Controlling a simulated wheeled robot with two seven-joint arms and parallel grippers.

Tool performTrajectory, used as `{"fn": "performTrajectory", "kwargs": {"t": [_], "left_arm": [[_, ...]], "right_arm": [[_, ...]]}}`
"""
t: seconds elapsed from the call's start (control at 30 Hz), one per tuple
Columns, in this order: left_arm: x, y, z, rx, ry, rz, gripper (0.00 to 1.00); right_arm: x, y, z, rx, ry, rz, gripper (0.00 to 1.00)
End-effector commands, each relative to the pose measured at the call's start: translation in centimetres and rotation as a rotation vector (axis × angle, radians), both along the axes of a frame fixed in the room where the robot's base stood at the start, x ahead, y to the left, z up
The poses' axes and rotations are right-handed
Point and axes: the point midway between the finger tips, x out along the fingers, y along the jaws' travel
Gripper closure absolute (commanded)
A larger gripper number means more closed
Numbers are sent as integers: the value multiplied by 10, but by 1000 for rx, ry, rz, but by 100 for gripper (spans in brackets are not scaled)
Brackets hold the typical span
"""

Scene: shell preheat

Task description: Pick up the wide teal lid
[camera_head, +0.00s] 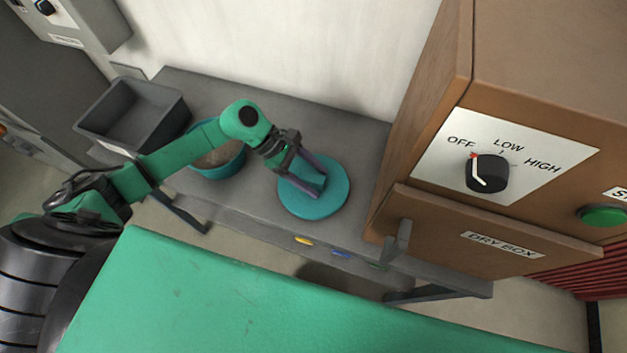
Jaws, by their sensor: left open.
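The wide teal lid (332,201) lies flat on the grey bench, right of its middle. My left gripper (312,186) reaches in from the left and is over the lid. Its fingers are open and cover the lid's middle, so any knob there is hard to make out. I cannot tell whether the fingers touch the lid. My right gripper is not in view.
A teal pot (222,168) with pale contents stands left of the lid, partly behind my left arm. A grey bin (134,112) stands at the bench's left end. The brown dry box (500,232) rises close on the right, its dial at OFF.

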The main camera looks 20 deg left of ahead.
Motion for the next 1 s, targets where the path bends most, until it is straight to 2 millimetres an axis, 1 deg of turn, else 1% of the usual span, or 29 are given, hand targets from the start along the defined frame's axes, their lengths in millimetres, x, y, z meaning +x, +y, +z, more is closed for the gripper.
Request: {"fn": "performTrajectory", "kwargs": {"t": [0.03,0.07,0.1,0.2,0.53,0.67,0.77,0.87,1.0], "left_arm": [[0,0,0,0,0,0,40],[0,0,0,0,0,0,52],[0,0,0,0,0,0,67],[0,0,0,-1,1,1,100],[1,0,3,-2,-1,1,100],[2,1,14,-2,-4,0,100],[2,1,35,0,-9,-1,100],[2,1,68,0,-11,-1,100],[2,0,124,-1,-13,-1,100]], "right_arm": [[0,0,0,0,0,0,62],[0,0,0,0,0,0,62],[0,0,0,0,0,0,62],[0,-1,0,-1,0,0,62],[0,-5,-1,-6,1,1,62],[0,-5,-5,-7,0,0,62],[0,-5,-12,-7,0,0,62],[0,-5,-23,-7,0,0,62],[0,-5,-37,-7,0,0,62]]}}
